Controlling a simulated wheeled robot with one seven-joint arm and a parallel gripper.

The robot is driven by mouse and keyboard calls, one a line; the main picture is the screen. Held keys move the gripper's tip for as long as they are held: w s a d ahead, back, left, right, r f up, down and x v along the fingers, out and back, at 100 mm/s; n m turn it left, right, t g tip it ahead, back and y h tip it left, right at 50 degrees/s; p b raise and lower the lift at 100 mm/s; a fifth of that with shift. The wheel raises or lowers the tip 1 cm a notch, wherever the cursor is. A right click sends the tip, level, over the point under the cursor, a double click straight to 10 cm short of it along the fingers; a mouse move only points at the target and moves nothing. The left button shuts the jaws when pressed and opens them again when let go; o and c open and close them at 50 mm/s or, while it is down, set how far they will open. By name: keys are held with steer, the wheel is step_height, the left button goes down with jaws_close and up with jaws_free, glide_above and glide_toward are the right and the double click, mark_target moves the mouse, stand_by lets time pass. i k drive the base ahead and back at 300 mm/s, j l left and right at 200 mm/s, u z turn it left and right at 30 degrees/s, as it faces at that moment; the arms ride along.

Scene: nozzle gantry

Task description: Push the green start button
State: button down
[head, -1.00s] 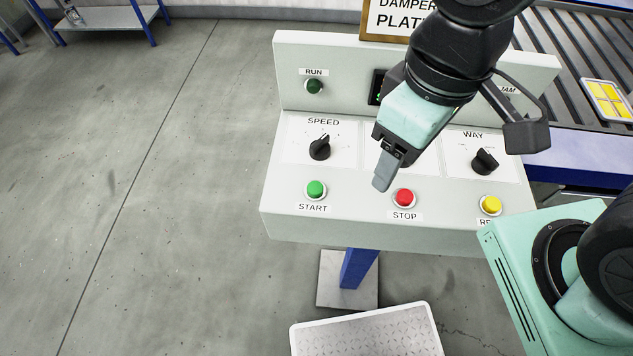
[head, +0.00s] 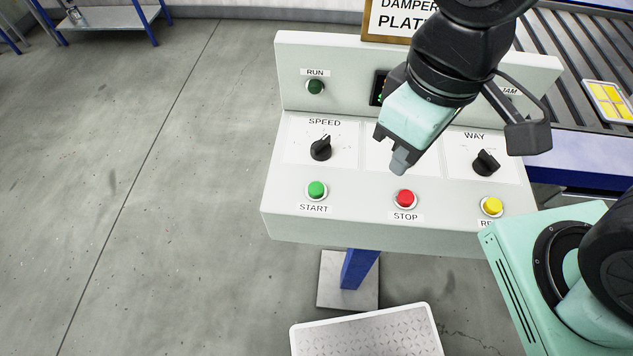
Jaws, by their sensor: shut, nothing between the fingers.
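The green start button (head: 316,189) sits at the lower left of the pale control panel (head: 290,220), above its START label. My gripper (head: 399,163) is shut and empty. Its fingertips show over the panel, to the right of and higher in the picture than the green button, just above the red stop button (head: 404,198). The fingers are apart from the green button, and nothing covers it. How high the fingertips are above the panel is hard to tell.
The black speed knob (head: 320,148) stands above the green button. The way knob (head: 485,162) and a yellow button (head: 492,206) are at the right. The dark green run lamp (head: 315,87) is on the upright back. A roller conveyor (head: 570,60) lies beyond the panel's right side.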

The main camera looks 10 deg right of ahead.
mark_target(315, 189)
steer(key=l+u, duration=0.45)
steer(key=l, duration=0.15)
steer(key=l+u, duration=0.45)
steer(key=l, duration=0.15)
steer(key=l+u, duration=0.45)
steer(key=k+l, duration=0.05)
steer(key=l, duration=0.05)
